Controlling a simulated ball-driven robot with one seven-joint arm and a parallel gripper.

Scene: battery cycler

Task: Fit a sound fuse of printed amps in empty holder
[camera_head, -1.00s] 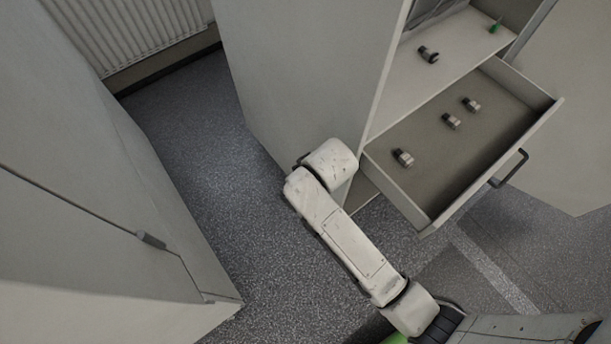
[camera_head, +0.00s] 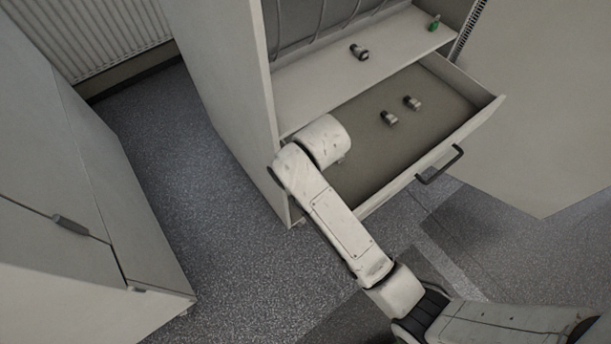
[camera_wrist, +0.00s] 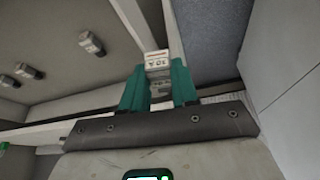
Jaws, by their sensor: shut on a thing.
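My gripper (camera_wrist: 160,88) has teal fingers and is shut on a small pale fuse (camera_wrist: 158,61) in the wrist view. Its printed label seems to read 10 A. The held fuse lies close to a pale drawer edge; I cannot tell whether it touches it. In the head view my arm hides the gripper and this fuse. Two fuses, a nearer one (camera_head: 389,118) and a farther one (camera_head: 412,103), lie in the open drawer; fuses also show in the wrist view (camera_wrist: 92,44). Another dark-ended fuse-like piece (camera_head: 359,51) is on the shelf above. No empty holder can be made out.
The open drawer (camera_head: 478,118) has a dark handle (camera_head: 440,165) and juts from the cabinet (camera_head: 215,75). A small green item (camera_head: 433,22) stands on the shelf (camera_head: 320,80). Another cabinet (camera_head: 60,190) is at left, with clear floor (camera_head: 190,180) between them.

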